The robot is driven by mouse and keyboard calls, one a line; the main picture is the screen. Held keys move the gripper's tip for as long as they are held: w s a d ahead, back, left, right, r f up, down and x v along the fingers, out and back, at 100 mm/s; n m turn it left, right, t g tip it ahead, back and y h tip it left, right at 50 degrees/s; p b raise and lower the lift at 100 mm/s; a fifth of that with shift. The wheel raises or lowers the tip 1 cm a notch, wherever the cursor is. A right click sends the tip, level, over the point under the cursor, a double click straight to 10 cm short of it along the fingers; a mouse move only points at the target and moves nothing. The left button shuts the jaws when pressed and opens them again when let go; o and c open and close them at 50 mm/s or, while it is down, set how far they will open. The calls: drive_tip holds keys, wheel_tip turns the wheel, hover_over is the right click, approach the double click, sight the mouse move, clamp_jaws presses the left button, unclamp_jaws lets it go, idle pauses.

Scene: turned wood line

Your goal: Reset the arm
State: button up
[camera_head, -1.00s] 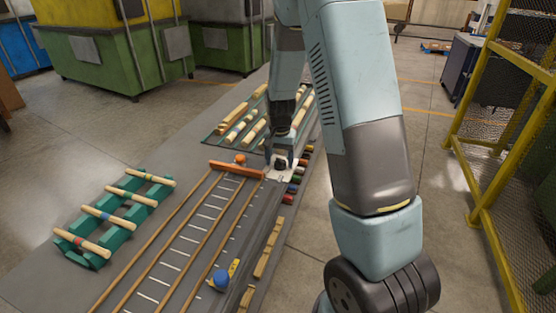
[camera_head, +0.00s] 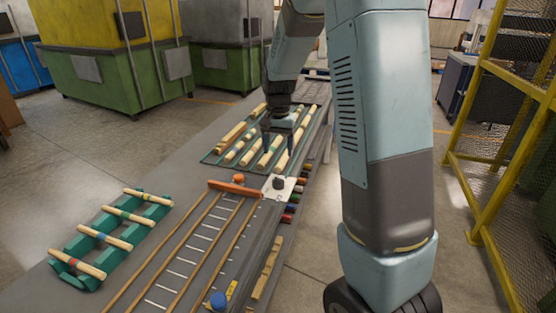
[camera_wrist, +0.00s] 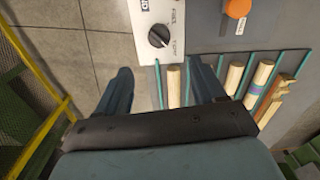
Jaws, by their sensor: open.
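My gripper (camera_head: 279,140) hangs open and empty above the near part of the rack of wooden pieces at the back of the table. In the wrist view my gripper (camera_wrist: 160,88) shows two dark fingers spread apart with nothing between them. A white control box (camera_head: 272,188) with a black knob sits on the table in front of the gripper, apart from it. In the wrist view the black knob (camera_wrist: 159,36) points toward a printed label on the white box.
Turned wood pieces (camera_head: 233,152) lie in the back rack. A green rack (camera_head: 75,275) holds several banded spindles at left. An orange bar (camera_head: 234,188) crosses the wooden rails. An orange button (camera_wrist: 238,8) is beside the box. A yellow mesh fence (camera_head: 490,170) stands at right.

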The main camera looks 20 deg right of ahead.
drive_tip(key=shift+r, duration=0.7)
drive_tip(key=s+r+n+t, duration=0.3)
drive_tip(key=s+r, duration=0.9)
drive_tip(key=s, duration=0.1)
drive_tip(key=s+r+n+t, duration=0.1)
drive_tip(key=s+r, duration=0.1)
drive_tip(key=s, duration=0.6)
drive_tip(key=s+r+n+t, duration=0.1)
drive_tip(key=s+n, duration=0.1)
drive_tip(key=s, duration=0.5)
drive_tip(key=shift+s+r+t, duration=0.3)
drive_tip(key=shift+s+r, duration=0.05)
